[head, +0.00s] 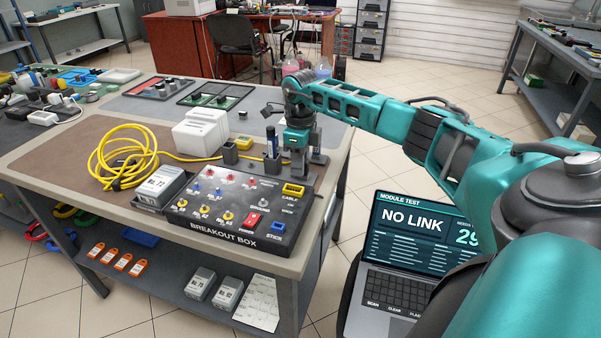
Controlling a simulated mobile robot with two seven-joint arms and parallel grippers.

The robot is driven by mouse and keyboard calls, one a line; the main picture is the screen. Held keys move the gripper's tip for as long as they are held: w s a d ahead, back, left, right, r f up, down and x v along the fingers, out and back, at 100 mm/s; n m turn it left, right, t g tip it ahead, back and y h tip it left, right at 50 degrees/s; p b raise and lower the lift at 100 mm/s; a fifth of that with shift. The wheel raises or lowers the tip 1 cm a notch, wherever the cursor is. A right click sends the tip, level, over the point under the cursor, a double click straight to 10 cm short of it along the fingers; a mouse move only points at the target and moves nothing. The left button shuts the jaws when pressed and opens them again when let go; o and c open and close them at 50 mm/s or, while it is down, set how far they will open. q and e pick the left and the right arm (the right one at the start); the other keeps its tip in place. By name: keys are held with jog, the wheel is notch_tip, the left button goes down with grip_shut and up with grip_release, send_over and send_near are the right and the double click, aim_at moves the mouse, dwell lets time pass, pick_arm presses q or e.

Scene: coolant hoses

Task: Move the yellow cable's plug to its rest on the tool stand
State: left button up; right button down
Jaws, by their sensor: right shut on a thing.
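The yellow cable (123,160) lies coiled on the left of the bench top. Its free run goes right, behind the small dark holders, towards my right gripper (297,172). My right gripper points down behind the breakout box (235,210) and is shut. What it holds is mostly hidden by the fingers; the cable's run suggests the yellow cable's plug. The box has a yellow-framed port (292,190) marked CABLE. I cannot tell which part is the plug's rest. My left gripper is not in view.
A white stacked block (201,132) and a grey meter (160,184) stand near the box. A small yellow item (243,142) lies behind the holders. The laptop (415,250) at the right reads NO LINK. Bare bench shows at the front left.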

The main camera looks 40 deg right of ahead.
jog(key=shift+f, duration=0.1)
dwell(0.7)
jog(key=shift+c, duration=2.4)
grip_release()
notch_tip(320, 180, up, 8)
jog(key=p, duration=0.7)
jog(key=shift+r+p, duration=0.3)
jog(key=shift+r, duration=0.35)
jog(key=shift+f, duration=0.1)
